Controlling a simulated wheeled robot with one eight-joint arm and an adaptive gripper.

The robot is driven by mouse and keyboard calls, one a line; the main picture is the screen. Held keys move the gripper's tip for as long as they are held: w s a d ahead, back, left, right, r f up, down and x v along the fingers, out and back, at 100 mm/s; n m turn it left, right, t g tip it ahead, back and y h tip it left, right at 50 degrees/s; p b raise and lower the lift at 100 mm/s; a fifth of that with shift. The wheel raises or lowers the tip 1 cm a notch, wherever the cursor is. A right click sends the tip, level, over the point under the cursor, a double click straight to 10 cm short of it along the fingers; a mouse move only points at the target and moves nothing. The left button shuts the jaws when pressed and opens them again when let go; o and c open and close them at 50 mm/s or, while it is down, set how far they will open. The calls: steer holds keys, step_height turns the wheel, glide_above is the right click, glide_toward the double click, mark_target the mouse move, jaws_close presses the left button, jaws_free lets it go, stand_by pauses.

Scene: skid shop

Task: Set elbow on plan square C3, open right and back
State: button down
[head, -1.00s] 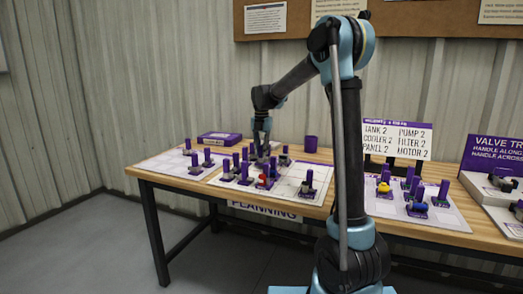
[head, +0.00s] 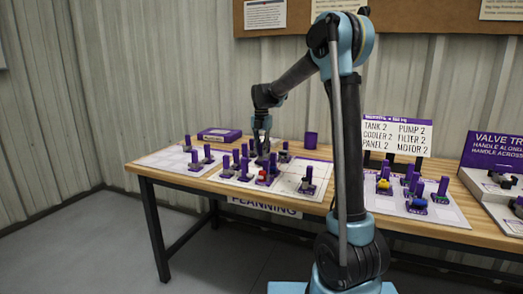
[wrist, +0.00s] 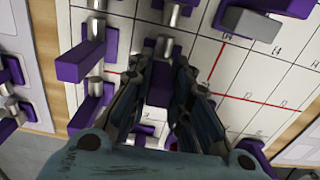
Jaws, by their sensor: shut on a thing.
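My gripper (head: 262,148) is over the back of the white planning board (head: 283,192). In the wrist view my gripper (wrist: 160,85) is shut on a purple upright piece (wrist: 160,92), which I take to be the elbow's handle. A silver pipe end (wrist: 163,47) shows just beyond the fingertips. The fingers hide most of the held piece, so I cannot tell which way its openings face or whether it touches the board. The board has printed squares and red lines (wrist: 218,62); its square labels are too small to read surely.
Other purple-handled pieces stand close left of my gripper, one a purple block with silver pipe (wrist: 82,60). A grey piece (wrist: 250,22) lies right. Board squares at the right are bare. A red-topped piece (head: 263,177) and a purple cup (head: 310,140) are near.

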steer(key=shift+f, duration=0.55)
stand_by(0.4)
steer(key=c, duration=1.4)
jaws_free()
steer(key=shift+r, duration=0.75)
steer(key=shift+r, duration=3.4)
